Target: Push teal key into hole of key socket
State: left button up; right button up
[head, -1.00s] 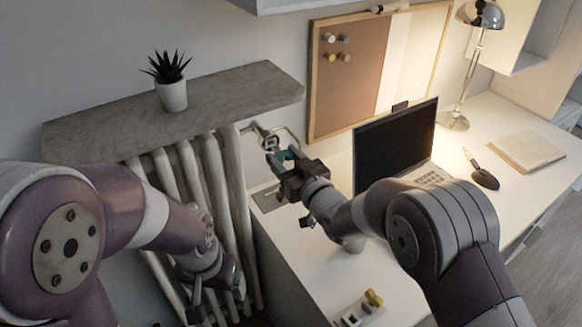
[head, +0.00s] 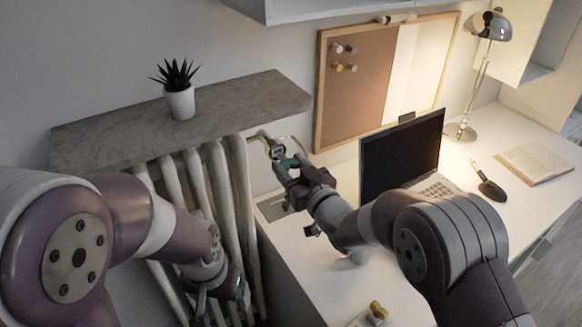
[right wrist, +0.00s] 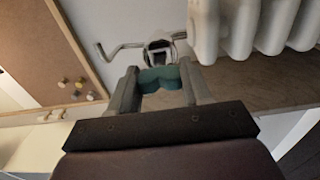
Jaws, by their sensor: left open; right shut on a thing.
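The teal key (head: 291,162) is held between the fingers of my right gripper (head: 284,170), which is shut on it. In the right wrist view the teal key (right wrist: 160,79) sits between the two fingertips (right wrist: 163,86). The key socket (head: 277,150) is a metal fitting on the wall beside the radiator. In the right wrist view the socket (right wrist: 160,50) lies straight beyond the key, very close. The key hides part of the socket, so I cannot tell whether they touch. My left gripper (head: 222,300) is low in front of the radiator, open and away from the key.
The white radiator (head: 237,190) and the grey shelf (head: 110,135) with a potted plant (head: 179,88) are at the left. A yellow-topped object (head: 377,310) is at the front.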

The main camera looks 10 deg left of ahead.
jog(key=shift+b, duration=0.4)
dwell(0.5)
jog(key=shift+b+x, duration=0.5)
jog(key=shift+x, duration=0.9)
jog(key=o, duration=1.1)
jog(key=b+v, duration=0.1)
jog(key=v, duration=1.1)
jog(key=shift+s+d, duration=0.2)
jog(key=shift+d, duration=0.05)
